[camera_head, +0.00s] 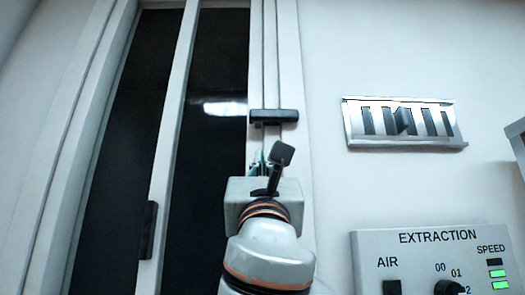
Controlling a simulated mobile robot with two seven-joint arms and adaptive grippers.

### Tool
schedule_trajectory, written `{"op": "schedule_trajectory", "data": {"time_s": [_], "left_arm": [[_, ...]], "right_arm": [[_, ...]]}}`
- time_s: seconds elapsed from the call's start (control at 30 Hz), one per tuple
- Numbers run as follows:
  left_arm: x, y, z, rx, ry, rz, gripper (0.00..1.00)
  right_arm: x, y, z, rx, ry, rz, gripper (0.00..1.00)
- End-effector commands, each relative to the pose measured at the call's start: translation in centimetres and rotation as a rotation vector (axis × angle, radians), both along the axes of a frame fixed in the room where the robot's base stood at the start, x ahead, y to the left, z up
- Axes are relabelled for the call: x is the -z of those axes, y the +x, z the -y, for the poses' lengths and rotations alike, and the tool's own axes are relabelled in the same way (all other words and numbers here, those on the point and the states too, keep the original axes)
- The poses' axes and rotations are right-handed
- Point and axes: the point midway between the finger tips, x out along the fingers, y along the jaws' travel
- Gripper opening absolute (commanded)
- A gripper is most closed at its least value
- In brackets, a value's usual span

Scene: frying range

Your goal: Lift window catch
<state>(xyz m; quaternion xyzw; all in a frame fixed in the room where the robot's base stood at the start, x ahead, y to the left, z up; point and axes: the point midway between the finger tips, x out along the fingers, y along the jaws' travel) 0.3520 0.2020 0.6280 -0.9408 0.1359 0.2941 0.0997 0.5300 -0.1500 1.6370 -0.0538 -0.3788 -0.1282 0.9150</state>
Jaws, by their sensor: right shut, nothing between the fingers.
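The window (210,60) has dark panes in a white frame and fills the left half of the view. A black bar-shaped catch (274,116) lies level across the right-hand frame post. My right gripper (260,160) is just below the catch, pointing up along the post. It is shut and empty. Its fingertips are small in view and partly hidden by my own wrist parts, so I cannot tell whether they touch the catch. My left gripper is not in view.
A second black handle (148,230) stands upright on the middle window bar. A metal slotted vent (405,142) is on the wall at right. Below it is an extraction control panel (432,262) with a knob, a switch and green lights. The wall between post and vent is clear.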

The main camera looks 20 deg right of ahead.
Motion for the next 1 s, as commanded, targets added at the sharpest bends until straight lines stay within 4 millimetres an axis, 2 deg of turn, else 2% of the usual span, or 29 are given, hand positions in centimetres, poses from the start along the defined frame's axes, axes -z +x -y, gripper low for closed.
{"op": "schedule_trajectory", "data": {"time_s": [0.1, 0.4, 0.53, 0.7, 1.0], "left_arm": [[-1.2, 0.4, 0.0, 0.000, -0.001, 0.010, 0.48], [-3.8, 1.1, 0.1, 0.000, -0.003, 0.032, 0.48], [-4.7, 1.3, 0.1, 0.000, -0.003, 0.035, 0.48], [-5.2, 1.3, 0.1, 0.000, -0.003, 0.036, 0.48], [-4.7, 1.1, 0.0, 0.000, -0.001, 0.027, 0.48]], "right_arm": [[-2.0, 1.4, 0.7, 0.007, 0.001, 0.002, 0.00], [-6.2, 5.3, 1.8, 0.006, 0.001, 0.002, 0.00], [-8.1, 5.3, 1.7, 0.002, 0.001, 0.003, 0.00], [-9.5, 5.4, 1.7, 0.001, 0.002, 0.002, 0.00], [-9.7, 5.5, 1.7, 0.001, 0.001, -0.001, 0.00]]}}
